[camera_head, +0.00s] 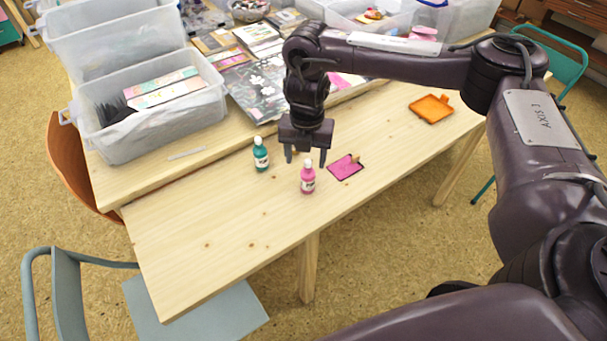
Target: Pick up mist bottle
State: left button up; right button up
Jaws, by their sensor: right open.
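Two small bottles with white labels stand upright on the wooden table (205,245): a pink one (307,183) and a teal one (261,157). I cannot tell from the picture which of them is the mist bottle. My right gripper (305,159) points down with its fingers apart and nothing between them. It is close to the pink bottle, just above and behind its cap in the picture. The teal bottle is to the left of the gripper. My left gripper is out of view.
A pink inkpad (345,168) lies right of the pink bottle, with a small wooden piece at its edge. An orange inkpad (431,108) lies farther right. Clear plastic bins (150,130) and patterned papers (262,92) fill the back left. The front left of the table is clear.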

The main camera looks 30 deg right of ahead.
aim_at(308, 161)
jog(key=shift+w+d+r, duration=0.15)
jog(key=shift+d, duration=0.3)
jog(key=shift+w+f+b, duration=0.15)
jog(key=shift+f+b, duration=0.1)
jog(key=shift+f, duration=0.3)
jog(key=shift+w+f+b, duration=0.15)
jog(key=shift+f+b, duration=0.05)
jog(key=shift+f, duration=0.3)
jog(key=shift+s+f, duration=0.25)
jog(key=shift+f, duration=0.45)
notch_tip(308, 161, down, 4)
jog(key=shift+f+p, duration=0.1)
jog(key=shift+p, duration=0.2)
jog(key=shift+s, duration=0.1)
jog(key=shift+c, duration=0.4)
jog(key=c, duration=1.1)
jog(key=shift+r, duration=0.2)
